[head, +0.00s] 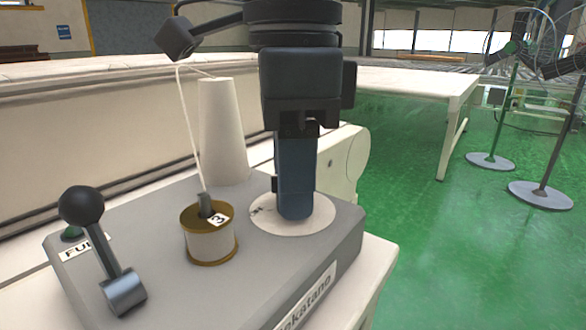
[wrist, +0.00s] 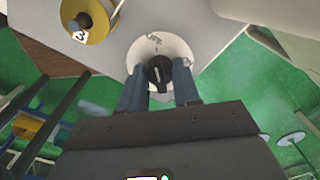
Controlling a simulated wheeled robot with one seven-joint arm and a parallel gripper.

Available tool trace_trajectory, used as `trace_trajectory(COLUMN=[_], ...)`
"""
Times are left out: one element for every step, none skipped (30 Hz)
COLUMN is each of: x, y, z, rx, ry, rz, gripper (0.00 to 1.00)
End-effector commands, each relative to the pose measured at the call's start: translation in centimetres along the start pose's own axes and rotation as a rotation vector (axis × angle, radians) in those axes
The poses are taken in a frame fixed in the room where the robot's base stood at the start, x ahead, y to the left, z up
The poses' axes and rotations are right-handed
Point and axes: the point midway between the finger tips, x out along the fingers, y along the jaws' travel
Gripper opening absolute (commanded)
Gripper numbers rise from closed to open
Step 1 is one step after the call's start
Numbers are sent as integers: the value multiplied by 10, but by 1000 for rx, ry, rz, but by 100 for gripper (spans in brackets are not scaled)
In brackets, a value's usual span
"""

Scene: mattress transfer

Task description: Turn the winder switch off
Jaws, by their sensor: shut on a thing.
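The winder switch is a black knob (wrist: 159,75) on a round white dial (wrist: 185,52) marked OFF, with another partly hidden label at the right. In the wrist view the knob sits between the two blue-grey fingers of my gripper (wrist: 160,82), which is shut on it. The knob's pale pointer line runs nearly straight up; which mark it selects is hard to tell. In the head view my gripper (head: 295,210) reaches down from above onto the dial (head: 262,222) and hides the knob.
The grey winder housing (head: 160,262) carries a spool labelled 3 (head: 211,245) left of the dial and a black ball-topped lever (head: 98,235) further left. A white thread cone (head: 220,130) stands behind. A white table (head: 415,85) is at the back right, with open green floor (head: 465,250) before it.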

Motion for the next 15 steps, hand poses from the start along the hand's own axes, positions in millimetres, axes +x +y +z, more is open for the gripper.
trace_trajectory(x=[-1, -1, -1, -1, -1, -1, -1, -1, -1, -1, -1, -1, -1, -1, -1], y=[-1, -1, -1, -1, -1, -1, -1, -1, -1, -1, -1, -1, -1, -1, -1], z=[1, 1, 1, 1, 1, 1, 1, 1, 1, 1, 1, 1, 1, 1, 1], rx=[-5, -8, -12, -14, -15, -16, -16, -16, -16, -16, -16, -16, -15, -15, -15], ry=[-3, -3, -3, -3, -3, -3, -3, -3, -3, -3, -3, -3, -3, -3, -3], rz=[-3, -3, -3, -3, -3, -3, -3, -3, -3, -3, -3, -3, -3, -3, -3], gripper=[1, 1, 1, 1, 1, 1, 1, 1, 1, 1, 1, 1, 1, 1, 33])
